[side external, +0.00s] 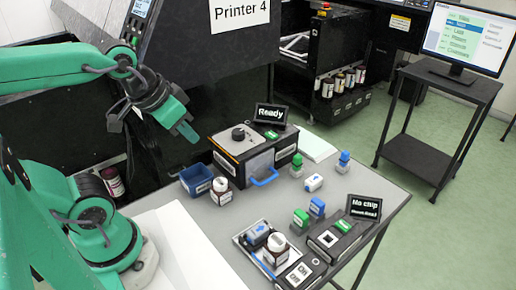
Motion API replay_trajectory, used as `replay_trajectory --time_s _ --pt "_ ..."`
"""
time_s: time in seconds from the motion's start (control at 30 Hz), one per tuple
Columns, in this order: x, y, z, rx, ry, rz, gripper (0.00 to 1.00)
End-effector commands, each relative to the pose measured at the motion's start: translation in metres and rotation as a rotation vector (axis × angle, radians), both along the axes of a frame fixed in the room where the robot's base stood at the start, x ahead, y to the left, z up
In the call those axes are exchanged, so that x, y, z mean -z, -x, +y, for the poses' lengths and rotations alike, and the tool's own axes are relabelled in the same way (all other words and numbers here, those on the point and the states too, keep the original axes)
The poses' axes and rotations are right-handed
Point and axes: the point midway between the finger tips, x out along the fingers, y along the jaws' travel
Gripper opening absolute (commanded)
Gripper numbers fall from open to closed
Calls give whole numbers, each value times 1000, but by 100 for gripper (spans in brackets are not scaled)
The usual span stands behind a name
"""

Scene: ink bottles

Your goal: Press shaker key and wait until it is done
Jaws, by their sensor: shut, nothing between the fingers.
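The shaker (286,157) is a dark box on the grey table, with a cream top plate, a round black knob and a blue handle at its front. Its display (271,115) reads "Ready". A small green key (272,134) sits on top, just below the display. My gripper (187,132) is shut and empty, with green fingertips. It hangs in the air left of the shaker in the picture, higher than its top and apart from the key. Whether a bottle is inside the shaker cannot be told.
A blue bin (196,180) and a white-labelled bottle (221,191) stand left of the shaker. Another bottle (276,248) stands on a tray near the front. A chip reader's display (364,207) reads "No chip". Several blue and green pieces lie on the right. A printer (195,60) rises behind.

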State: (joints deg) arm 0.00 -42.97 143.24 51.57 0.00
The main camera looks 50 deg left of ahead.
Motion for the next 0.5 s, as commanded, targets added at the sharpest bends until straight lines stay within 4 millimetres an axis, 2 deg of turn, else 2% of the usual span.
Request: replay_trajectory --time_s 0.27,0.5 --pt "-1 -6 1 12 -7 -6 0" --pt "-6 -31 3 67 -45 -33 0"
